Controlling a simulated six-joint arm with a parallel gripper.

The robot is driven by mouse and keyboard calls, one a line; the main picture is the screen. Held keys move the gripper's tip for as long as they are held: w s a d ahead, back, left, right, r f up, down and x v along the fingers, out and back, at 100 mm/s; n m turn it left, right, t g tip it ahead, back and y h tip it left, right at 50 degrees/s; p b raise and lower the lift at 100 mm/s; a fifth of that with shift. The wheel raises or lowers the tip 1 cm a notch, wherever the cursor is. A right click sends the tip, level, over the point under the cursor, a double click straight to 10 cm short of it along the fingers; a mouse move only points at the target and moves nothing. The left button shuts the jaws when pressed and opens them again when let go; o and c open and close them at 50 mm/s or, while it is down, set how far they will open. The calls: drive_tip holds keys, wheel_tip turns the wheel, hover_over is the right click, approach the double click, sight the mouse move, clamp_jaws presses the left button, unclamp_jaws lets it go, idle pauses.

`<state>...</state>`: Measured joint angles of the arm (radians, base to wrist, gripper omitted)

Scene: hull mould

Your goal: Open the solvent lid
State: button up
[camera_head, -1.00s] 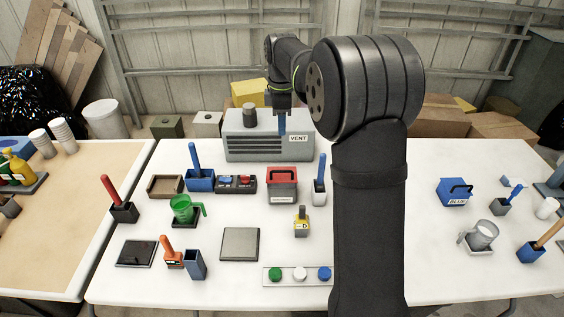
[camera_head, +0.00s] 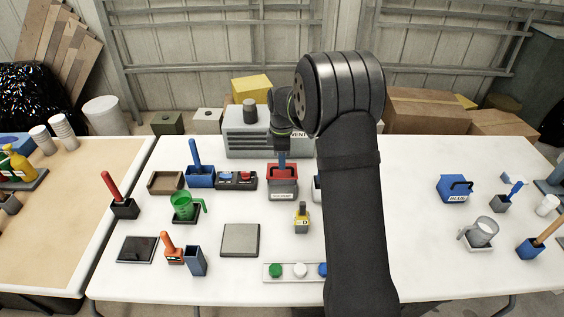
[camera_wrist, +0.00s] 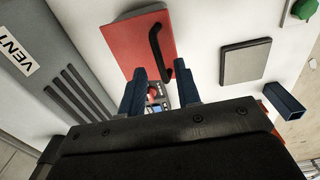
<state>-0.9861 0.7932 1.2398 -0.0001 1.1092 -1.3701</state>
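The solvent box (camera_head: 283,188) is grey with a red lid (camera_head: 272,173) and a small label on its front. It stands upright in the middle of the table, and the lid lies shut on it. In the wrist view the red lid (camera_wrist: 135,45) carries a black bar handle (camera_wrist: 155,42). My gripper (camera_head: 282,166) points down over the lid. Its blue fingers (camera_wrist: 160,68) are apart and empty in the wrist view, with the handle's near end close to the gap between the tips. I cannot tell whether they touch the handle.
The grey VENT unit (camera_head: 250,143) stands close behind the box. A control panel with red and blue parts (camera_head: 236,181) is to the left, and a yellow-labelled D item (camera_head: 302,220) is in front. A grey plate (camera_head: 240,241) lies front left.

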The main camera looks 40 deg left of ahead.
drive_tip(key=shift+f, duration=0.9)
drive_tip(key=shift+c, duration=0.4)
clamp_jaws()
drive_tip(key=shift+r, duration=0.1)
